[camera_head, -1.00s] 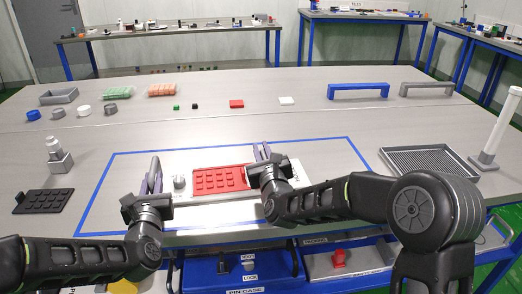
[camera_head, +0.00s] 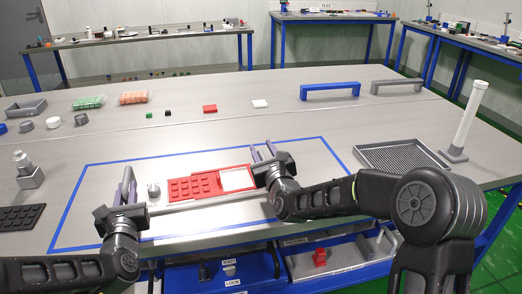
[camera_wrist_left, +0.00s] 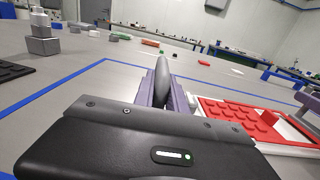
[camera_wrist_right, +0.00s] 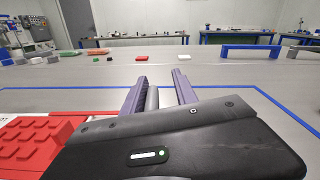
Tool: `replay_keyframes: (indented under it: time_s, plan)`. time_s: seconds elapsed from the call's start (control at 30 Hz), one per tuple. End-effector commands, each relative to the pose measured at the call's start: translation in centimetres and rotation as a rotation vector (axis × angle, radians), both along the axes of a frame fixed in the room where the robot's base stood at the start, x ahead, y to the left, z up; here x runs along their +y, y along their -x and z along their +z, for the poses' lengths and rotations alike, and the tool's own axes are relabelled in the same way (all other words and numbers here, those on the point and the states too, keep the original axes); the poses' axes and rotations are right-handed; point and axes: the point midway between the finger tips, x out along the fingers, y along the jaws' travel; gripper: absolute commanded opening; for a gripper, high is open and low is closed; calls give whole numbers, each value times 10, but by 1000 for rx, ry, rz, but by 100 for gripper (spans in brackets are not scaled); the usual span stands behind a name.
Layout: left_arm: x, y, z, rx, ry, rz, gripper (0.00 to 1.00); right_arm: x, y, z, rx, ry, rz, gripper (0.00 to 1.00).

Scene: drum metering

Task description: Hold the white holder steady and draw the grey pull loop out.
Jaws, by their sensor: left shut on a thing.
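A white holder (camera_wrist_left: 284,147) frames a red studded plate (camera_head: 192,189); a white square (camera_head: 238,180) shows at the plate's right end. My left gripper (camera_head: 127,186) is left of the plate. It is shut on a grey, rounded upright piece (camera_wrist_left: 161,78), which looks like the grey pull loop; the fingers hide its lower part. My right gripper (camera_head: 263,153) is at the right end of the plate, its fingers apart. In the right wrist view, a grey upright strip (camera_wrist_right: 152,98) shows between the fingers, with a gap beside it. I cannot tell what it is.
A small grey knob (camera_head: 153,190) stands between my left gripper and the plate. Blue tape (camera_head: 200,155) outlines this area. A mesh tray (camera_head: 402,157) and a white post (camera_head: 466,118) stand at right; a blue handle (camera_head: 331,91) stands behind.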

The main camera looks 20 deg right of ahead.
Motion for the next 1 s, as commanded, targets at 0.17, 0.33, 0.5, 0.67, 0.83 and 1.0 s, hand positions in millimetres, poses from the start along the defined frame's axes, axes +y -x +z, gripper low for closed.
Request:
replay_keyframes:
  time_s: [0.17,0.33,0.5,0.67,0.83,1.0]
  plan:
    - [1,0,0,0,0,2,0,2,0,0,1,0,3,34]
    - [0,0,0,0,0,0,0,2,9,0,1,-1,4,34]
    - [-1,0,0,0,0,-1,0,2,33,0,1,0,4,34]
    - [-1,0,0,0,0,-2,0,2,67,0,2,1,3,34]
    - [-1,0,0,0,0,-3,0,2,99,0,0,1,1,34]
    - [-2,0,0,0,0,-4,0,2,117,0,0,0,1,34]
